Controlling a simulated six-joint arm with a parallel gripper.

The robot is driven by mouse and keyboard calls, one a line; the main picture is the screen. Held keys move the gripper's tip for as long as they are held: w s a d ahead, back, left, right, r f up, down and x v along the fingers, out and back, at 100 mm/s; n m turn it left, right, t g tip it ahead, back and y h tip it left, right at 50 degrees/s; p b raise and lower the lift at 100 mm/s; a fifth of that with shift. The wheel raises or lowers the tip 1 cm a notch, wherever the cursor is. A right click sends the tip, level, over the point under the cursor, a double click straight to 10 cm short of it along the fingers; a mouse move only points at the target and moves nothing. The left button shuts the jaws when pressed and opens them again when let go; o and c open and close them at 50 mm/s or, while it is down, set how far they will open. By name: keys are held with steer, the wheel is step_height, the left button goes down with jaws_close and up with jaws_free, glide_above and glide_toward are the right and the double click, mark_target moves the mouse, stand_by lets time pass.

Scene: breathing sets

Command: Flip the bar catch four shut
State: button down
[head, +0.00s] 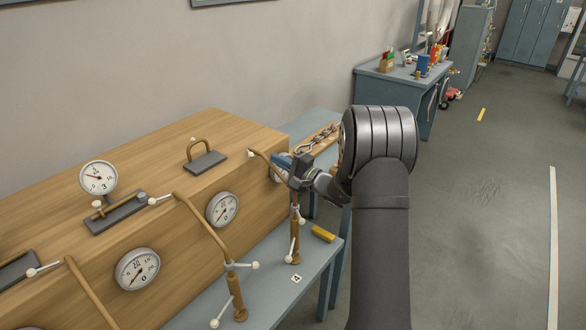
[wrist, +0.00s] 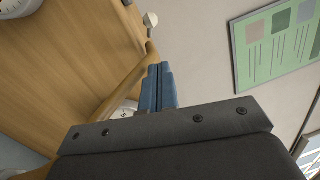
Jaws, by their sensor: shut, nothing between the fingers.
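A wooden case (head: 120,180) carries dark catch plates with brass bars on its top. The far catch (head: 205,160) has a brass loop standing up from its plate. A nearer catch (head: 115,213) has a brass bar beside a gauge, and another plate (head: 18,270) is cut by the left edge. My gripper (head: 281,160) is at the case's right end, beside the top of a brass pipe (head: 262,158). Its blue fingers (wrist: 157,88) are shut and empty, with the wooden surface (wrist: 70,70) to their left.
Round gauges (head: 222,209) sit on the case's front. Curved brass pipes with white-tipped handles (head: 230,265) stand before it on a blue-grey bench (head: 270,300). A chain tray (head: 318,140) is behind my gripper. Open floor (head: 480,230) is at right.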

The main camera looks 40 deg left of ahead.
steer(key=shift+s+a+r, duration=0.2)
steer(key=shift+s+a, duration=0.55)
steer(key=shift+s+a+r, duration=0.2)
steer(key=shift+s+a, duration=0.55)
steer(key=shift+s+a, duration=0.15)
steer(key=shift+s, duration=0.45)
steer(key=s+a, duration=0.4)
steer(key=s, duration=0.1)
steer(key=shift+s, duration=0.2)
stand_by(1.3)
steer(key=s+d+f, duration=0.2)
steer(key=s+d, duration=0.3)
steer(key=d, duration=0.6)
steer(key=shift+d, duration=0.4)
